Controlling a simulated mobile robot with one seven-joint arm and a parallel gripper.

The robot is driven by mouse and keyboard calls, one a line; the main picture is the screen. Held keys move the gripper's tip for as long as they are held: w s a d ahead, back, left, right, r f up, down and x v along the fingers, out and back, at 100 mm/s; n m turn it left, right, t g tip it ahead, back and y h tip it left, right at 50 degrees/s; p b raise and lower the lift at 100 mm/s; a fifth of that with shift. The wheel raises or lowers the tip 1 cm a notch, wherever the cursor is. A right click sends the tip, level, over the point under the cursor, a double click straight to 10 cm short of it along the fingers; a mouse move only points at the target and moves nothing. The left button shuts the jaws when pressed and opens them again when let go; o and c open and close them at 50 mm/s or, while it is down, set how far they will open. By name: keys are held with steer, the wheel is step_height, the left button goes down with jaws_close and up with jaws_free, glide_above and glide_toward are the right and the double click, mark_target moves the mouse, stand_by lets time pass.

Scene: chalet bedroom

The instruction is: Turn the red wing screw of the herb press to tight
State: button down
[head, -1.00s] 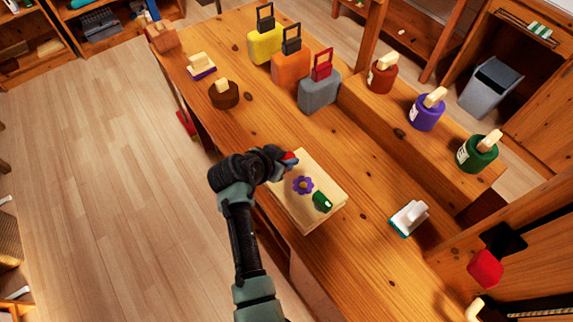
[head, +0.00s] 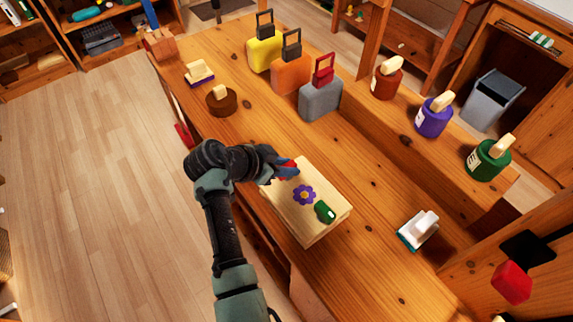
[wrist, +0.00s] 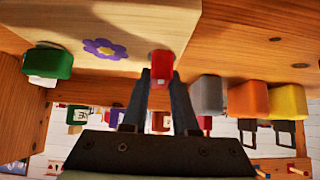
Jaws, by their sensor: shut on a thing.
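The herb press (head: 325,222) is a pale wooden block on the bench, with a purple flower on its top face. Its red wing screw (head: 291,166) is at the far left end of the top, and a green wing screw (head: 325,211) is at the near right end. My gripper (head: 283,170) reaches in from the left and is shut on the red wing screw. In the wrist view the red wing screw (wrist: 162,66) sits between my two fingertips, and the green one (wrist: 48,62) is at the left. The screw's base is partly hidden.
Grey (head: 320,100), orange (head: 291,73) and yellow (head: 263,53) boxes with upright handles stand farther back. Red-brown, purple (head: 433,118) and green pots stand along the right. A white-handled block (head: 418,230) lies right of the press.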

steer(key=c, duration=0.7)
jaws_free()
steer(key=v, duration=1.3)
steer(key=shift+d, duration=0.1)
